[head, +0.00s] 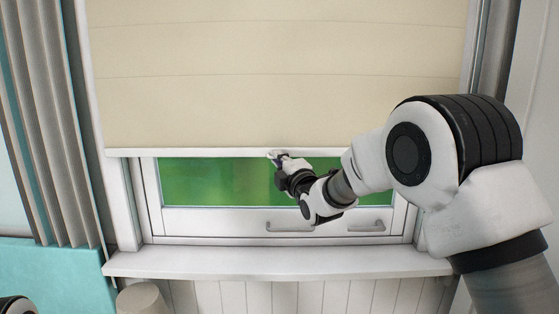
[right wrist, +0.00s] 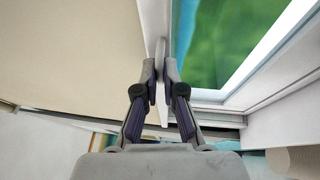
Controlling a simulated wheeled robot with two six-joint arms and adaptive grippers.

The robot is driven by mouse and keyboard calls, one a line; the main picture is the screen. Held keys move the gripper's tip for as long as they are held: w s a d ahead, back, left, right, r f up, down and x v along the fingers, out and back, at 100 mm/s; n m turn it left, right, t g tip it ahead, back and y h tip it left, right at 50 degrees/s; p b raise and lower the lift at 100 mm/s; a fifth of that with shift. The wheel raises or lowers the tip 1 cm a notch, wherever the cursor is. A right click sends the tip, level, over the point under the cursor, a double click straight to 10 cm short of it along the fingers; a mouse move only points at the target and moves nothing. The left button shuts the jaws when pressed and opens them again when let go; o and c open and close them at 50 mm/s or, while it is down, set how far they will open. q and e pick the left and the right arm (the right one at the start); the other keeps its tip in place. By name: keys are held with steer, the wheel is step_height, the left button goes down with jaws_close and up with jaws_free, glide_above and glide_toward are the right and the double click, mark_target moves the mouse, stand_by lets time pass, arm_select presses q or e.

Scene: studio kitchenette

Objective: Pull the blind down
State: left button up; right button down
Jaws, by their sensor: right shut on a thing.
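The cream blind (head: 280,75) hangs over the upper part of the window, with faint horizontal folds. Its white bottom rail (head: 190,152) lies level, above a strip of green glass (head: 215,182). My right gripper (head: 277,156) is at the middle of the rail. In the right wrist view my right gripper (right wrist: 159,75) has both fingertips shut on a thin pale tab at the rail's edge, with the blind (right wrist: 80,60) on the left and the glass on the right. My left gripper is not in view.
The window's lower frame carries two grey handles (head: 290,226), (head: 366,226). A white sill (head: 270,263) juts out below. A grey curtain (head: 55,120) hangs at the left. A beige round object (head: 142,298) stands below the sill at the left.

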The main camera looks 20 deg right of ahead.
step_height(320, 180, down, 27)
steer(key=b, duration=2.1)
steer(key=shift+r+b, duration=0.1)
steer(key=shift+b, duration=0.25)
steer(key=c, duration=1.3)
jaws_free()
steer(key=shift+s, duration=0.1)
steer(key=s, duration=0.4)
steer(key=s+d+f, duration=0.1)
steer(key=s, duration=0.6)
steer(key=shift+s+d+f, duration=0.15)
steer(key=shift+s+f, duration=0.05)
steer(key=shift+s, duration=0.1)
